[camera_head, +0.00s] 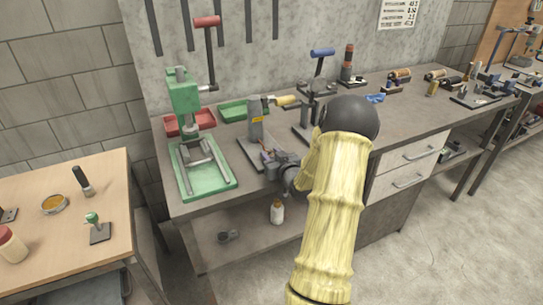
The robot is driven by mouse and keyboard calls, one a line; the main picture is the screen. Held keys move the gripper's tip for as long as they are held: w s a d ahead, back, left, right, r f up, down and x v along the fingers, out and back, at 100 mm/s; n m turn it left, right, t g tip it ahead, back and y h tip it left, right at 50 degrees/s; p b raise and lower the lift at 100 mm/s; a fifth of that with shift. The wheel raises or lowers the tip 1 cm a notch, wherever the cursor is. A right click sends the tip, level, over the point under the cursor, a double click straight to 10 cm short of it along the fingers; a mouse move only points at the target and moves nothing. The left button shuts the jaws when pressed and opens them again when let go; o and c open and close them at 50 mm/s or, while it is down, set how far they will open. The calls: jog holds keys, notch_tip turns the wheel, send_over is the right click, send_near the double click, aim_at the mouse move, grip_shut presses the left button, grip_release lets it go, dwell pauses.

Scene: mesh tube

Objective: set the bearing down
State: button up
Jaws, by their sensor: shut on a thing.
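My gripper (268,158) is at the front edge of the grey workbench (203,205), beside the foot of a grey upright press (256,120) with a yellow label. It is small in this view and partly covered by my own wrist. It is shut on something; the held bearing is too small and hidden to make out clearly. I cannot tell whether it touches the bench or the press base.
A green arbor press (187,110) with a red-handled lever stands left of my gripper. A blue-handled press (319,85) stands to the right. A white bottle (277,211) is on the shelf below. A wooden table (60,240) is at left.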

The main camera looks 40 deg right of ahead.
jog(key=o, duration=1.1)
jog(key=shift+f, duration=0.1)
jog(key=shift+s, duration=0.1)
jog(key=b+v, duration=0.2)
jog(key=v, duration=1.5)
jog(key=shift+a, duration=0.25)
jog(key=shift+s+d+f, duration=0.1)
jog(key=shift+s+f, duration=0.05)
jog(key=shift+s, duration=0.05)
jog(key=shift+w, duration=0.1)
